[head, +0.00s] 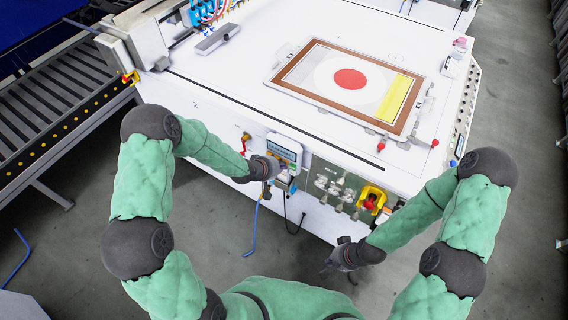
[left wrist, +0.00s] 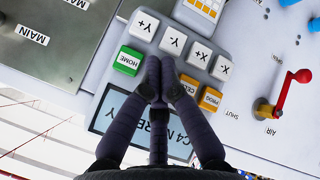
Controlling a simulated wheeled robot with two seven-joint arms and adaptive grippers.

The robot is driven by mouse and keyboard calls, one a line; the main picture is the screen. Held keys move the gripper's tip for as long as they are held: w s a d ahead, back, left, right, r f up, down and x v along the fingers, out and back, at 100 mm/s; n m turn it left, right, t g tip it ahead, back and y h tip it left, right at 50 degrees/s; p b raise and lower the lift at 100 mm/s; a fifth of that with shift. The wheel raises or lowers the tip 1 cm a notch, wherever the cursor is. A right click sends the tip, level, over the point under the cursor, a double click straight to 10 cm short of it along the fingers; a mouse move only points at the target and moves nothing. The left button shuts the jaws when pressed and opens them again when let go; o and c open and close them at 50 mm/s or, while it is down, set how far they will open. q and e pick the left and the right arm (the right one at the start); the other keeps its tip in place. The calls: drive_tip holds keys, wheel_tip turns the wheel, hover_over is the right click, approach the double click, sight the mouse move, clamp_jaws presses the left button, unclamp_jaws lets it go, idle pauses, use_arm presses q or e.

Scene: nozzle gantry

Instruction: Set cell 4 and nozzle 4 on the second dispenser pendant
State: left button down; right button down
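The pendant (head: 284,149) is on the front of the white machine in the head view. In the left wrist view the pendant (left wrist: 200,48) appears upside down, with white Y+, Y-, X+ and X- keys, a green HOME key (left wrist: 129,61), an orange CELL key (left wrist: 188,85), an orange PROG key (left wrist: 210,99) and a display (left wrist: 118,118) partly hidden by my fingers. My left gripper (left wrist: 160,62) is shut and empty, its tips over the gap between HOME and CELL; contact cannot be told. My right gripper (head: 332,262) hangs low, away from the pendant; its opening is unclear.
A red lever valve (left wrist: 290,92) marked AIR and SHUT is beside the pendant. A MAIN panel (left wrist: 50,40) is on its other side. A yellow-framed red switch (head: 372,198) and several metal fittings (head: 335,187) are right of it. The flat bed (head: 340,82) lies above.

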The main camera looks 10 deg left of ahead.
use_arm(q)
drive_tip(key=shift+s+a, duration=0.35)
drive_tip(key=shift+s, duration=0.5)
drive_tip(key=s, duration=0.1)
drive_tip(key=s+a+p, duration=0.1)
drive_tip(key=s, duration=0.2)
drive_tip(key=shift+s+a, duration=0.35)
drive_tip(key=shift+s, duration=0.05)
idle(0.7)
